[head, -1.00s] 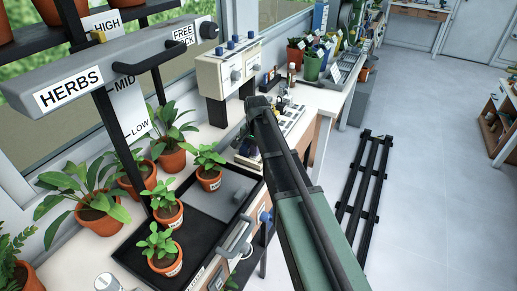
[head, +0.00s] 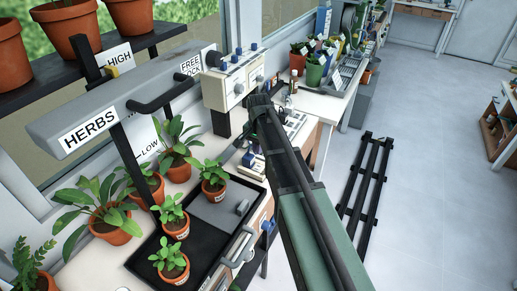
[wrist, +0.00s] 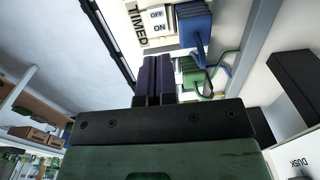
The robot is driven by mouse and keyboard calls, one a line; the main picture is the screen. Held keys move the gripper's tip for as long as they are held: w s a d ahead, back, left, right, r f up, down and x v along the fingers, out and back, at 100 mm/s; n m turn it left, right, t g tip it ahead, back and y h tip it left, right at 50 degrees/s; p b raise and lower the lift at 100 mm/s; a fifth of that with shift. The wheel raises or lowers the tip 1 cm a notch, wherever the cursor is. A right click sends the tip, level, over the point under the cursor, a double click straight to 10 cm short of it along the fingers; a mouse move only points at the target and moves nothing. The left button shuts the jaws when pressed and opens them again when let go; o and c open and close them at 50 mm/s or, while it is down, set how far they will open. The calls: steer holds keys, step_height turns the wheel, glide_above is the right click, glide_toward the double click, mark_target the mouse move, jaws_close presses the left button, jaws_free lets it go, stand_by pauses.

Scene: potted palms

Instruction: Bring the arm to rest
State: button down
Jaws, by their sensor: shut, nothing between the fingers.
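My arm (head: 316,225), green with a dark forward link, reaches up from the bottom of the head view over the bench edge. Its dark front end is near the control box, and my gripper cannot be made out clearly there. In the wrist view my gripper (wrist: 153,82) shows two dark fingers side by side, shut with nothing between them. Beyond them is a pale panel (wrist: 146,40) lettered TIMED, with an OFF/ON label and a blue part (wrist: 195,25). I cannot tell how far the fingertips are from it.
A bar lettered HERBS (head: 90,130) crosses the left, below a shelf (head: 95,67) of empty pots. Potted plants stand on the bench and in a black tray (head: 147,268). The control box (head: 231,85) stands behind the arm.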

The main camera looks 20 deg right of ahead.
step_height(320, 180, up, 7)
steer(key=p, duration=0.4)
steer(key=shift+p, duration=0.3)
steer(key=shift+w+f, duration=0.1)
steer(key=shift+f, duration=0.05)
